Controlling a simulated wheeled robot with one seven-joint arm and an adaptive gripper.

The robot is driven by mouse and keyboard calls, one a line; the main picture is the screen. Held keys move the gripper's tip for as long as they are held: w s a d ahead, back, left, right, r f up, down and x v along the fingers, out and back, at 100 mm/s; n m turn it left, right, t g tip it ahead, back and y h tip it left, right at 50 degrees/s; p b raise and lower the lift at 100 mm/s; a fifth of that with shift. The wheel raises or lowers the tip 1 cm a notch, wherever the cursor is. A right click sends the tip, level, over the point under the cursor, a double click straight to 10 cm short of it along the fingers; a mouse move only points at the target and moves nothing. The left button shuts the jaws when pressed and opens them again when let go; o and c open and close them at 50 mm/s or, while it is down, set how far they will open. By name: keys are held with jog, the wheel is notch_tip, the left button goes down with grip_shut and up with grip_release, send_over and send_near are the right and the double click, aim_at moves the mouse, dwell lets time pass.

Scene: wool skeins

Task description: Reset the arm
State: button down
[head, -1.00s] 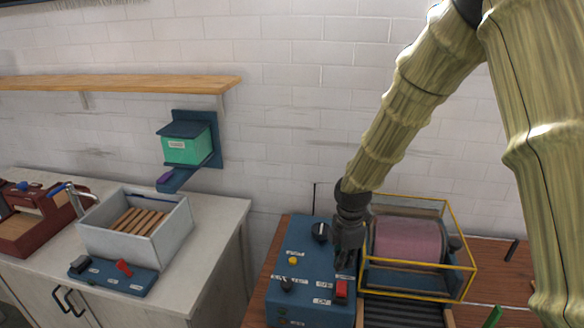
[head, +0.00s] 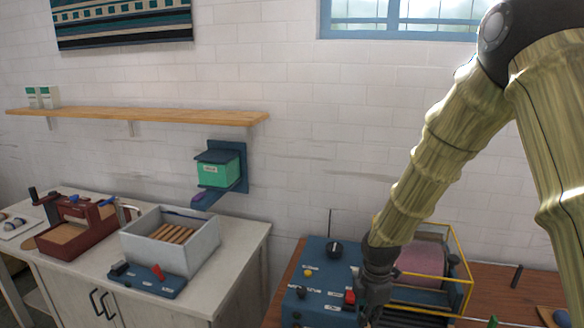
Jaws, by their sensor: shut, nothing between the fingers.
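My gripper (head: 372,300) is dark and hangs at the end of my arm, low in the head view. It is shut and empty, pointing down. It is in front of the right part of a blue control panel (head: 322,268) with a black dial, a yellow button and a red switch (head: 350,297). The red switch shows just left of the gripper. Whether the fingertips touch anything cannot be told.
A yellow-framed guard (head: 466,268) around a pink roller (head: 424,262) stands right of my gripper. A grey bin with wooden slats (head: 205,248) and a small switch box (head: 147,281) stand on the left counter. A shelf (head: 180,117) and green dispenser (head: 212,175) hang on the wall.

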jog(key=s+f+m+b, duration=0.1)
jog(key=s+f+m, duration=0.4)
jog(key=f, duration=0.6)
jog(key=s+f+m+b, duration=0.1)
jog(key=s+f+m, duration=0.3)
jog(key=s+f, duration=0.55)
jog(key=s+d+f+m+b, duration=0.1)
jog(key=s+f+m, duration=0.4)
jog(key=s, duration=0.5)
jog(key=s+d+f+m+b, duration=0.2)
jog(key=s+f+m, duration=0.4)
jog(key=s+f, duration=0.2)
jog(key=shift+s+f, duration=0.15)
jog(key=shift+s, duration=0.85)
